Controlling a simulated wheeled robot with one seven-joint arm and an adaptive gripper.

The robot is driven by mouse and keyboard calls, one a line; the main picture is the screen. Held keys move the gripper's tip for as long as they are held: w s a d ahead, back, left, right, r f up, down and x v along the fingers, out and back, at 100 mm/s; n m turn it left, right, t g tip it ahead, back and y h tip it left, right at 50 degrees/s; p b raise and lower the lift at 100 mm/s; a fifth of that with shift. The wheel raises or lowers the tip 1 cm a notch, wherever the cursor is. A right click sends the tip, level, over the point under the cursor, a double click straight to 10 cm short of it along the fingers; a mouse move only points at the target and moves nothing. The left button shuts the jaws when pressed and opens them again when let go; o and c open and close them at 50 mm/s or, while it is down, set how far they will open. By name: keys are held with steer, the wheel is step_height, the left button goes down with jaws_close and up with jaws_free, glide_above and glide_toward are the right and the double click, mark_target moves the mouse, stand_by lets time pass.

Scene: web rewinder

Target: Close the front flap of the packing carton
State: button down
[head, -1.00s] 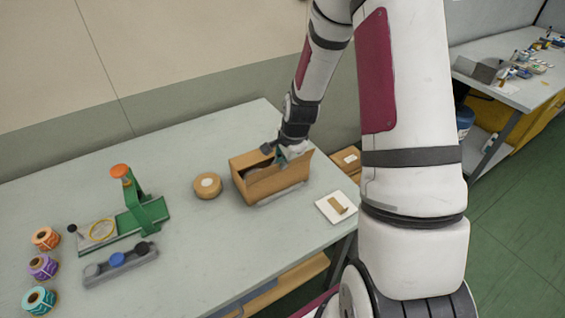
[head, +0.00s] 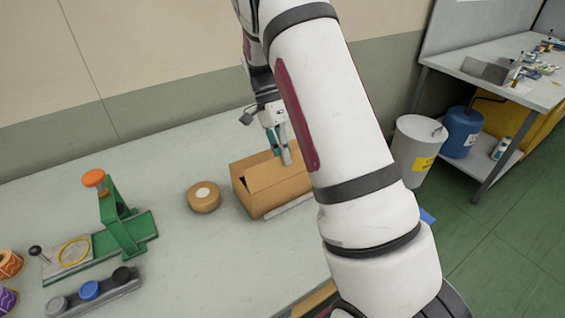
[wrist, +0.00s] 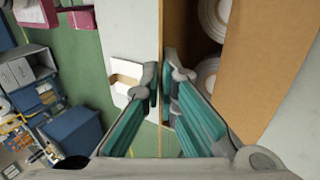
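The packing carton (head: 274,192) is a brown box on the table, seen in the head view. A brown panel slopes over much of its top, with a dark gap at the left end. In the wrist view the carton (wrist: 265,70) shows a broad brown panel, a narrow brown strip at left and white rolls (wrist: 210,18) between them. My gripper (head: 284,158) points down at the carton's far right top edge. Contact cannot be told.
A green tool (head: 125,225) with an orange knob and a grey rack (head: 95,292) stand further left.

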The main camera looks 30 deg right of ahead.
mark_target(290, 176)
steer(key=w+f+g+b, duration=0.1)
steer(key=g+b, duration=0.1)
steer(key=f+g+b, duration=0.1)
steer(key=g+b, duration=0.1)
steer(key=b, duration=0.1)
steer(key=shift+w, duration=0.4)
steer(key=shift+w+f+g+b, duration=0.15)
steer(key=shift+g+b, duration=0.65)
steer(key=shift+b, duration=0.1)
steer(key=c, duration=1.8)
jaws_free()
steer(key=shift+c, duration=0.2)
